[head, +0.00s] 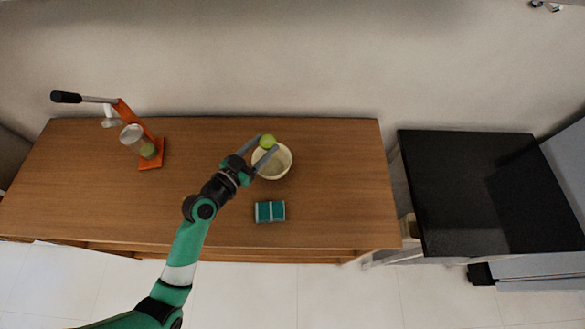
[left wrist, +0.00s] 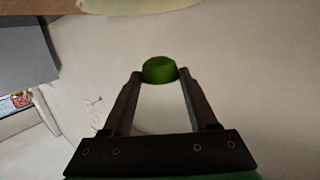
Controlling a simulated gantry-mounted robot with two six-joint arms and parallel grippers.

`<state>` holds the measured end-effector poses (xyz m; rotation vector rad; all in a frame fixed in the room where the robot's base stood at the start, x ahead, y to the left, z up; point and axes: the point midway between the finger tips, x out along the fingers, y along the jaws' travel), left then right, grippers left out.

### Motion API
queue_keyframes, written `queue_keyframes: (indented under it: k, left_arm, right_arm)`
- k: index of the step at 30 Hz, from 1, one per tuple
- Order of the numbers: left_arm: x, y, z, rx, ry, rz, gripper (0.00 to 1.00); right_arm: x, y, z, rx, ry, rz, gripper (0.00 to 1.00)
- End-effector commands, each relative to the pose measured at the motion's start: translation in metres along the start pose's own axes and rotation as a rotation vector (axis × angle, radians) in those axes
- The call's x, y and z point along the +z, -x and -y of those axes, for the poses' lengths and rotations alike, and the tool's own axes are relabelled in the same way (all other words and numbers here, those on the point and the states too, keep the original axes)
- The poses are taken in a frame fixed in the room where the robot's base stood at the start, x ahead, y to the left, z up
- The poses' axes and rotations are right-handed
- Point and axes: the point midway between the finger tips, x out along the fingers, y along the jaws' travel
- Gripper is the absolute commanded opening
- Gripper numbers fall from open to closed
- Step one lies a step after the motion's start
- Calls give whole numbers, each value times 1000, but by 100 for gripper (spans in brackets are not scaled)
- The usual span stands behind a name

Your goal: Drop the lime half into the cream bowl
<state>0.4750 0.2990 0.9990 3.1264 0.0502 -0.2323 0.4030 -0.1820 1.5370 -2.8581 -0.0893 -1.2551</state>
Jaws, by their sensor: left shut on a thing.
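The green lime half (head: 267,142) is held between the fingertips of my left gripper (head: 262,150). In the head view it appears over the far left part of the cream bowl (head: 283,168), which stands on the wooden table. How high the lime half is above the bowl I cannot tell. The left wrist view also shows the lime half (left wrist: 159,70) pinched between both fingertips (left wrist: 158,76). A pale rim, probably the bowl, shows at the top edge of that view. My right gripper is in neither view.
An orange press (head: 150,150) with a long lever stands at the table's left, with something green at its base. A small teal box (head: 270,211) lies in front of the bowl. A black-topped counter (head: 485,190) stands to the right. The table right of the bowl is clear.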

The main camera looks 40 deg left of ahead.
Motion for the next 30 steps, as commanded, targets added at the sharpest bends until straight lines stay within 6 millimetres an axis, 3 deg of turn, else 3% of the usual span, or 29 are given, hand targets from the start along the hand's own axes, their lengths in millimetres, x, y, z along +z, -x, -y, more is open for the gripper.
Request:
queue_keyframes:
  k: [8,21,30]
  left_arm:
    - [7,-1,1,-2,0,-1,0]
    - [59,-9,1,-1,0,0,0]
    - [60,-9,1,-2,0,-1,0]
  right_arm:
    - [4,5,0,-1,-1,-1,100]
    - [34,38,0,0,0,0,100]
    - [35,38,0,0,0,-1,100]
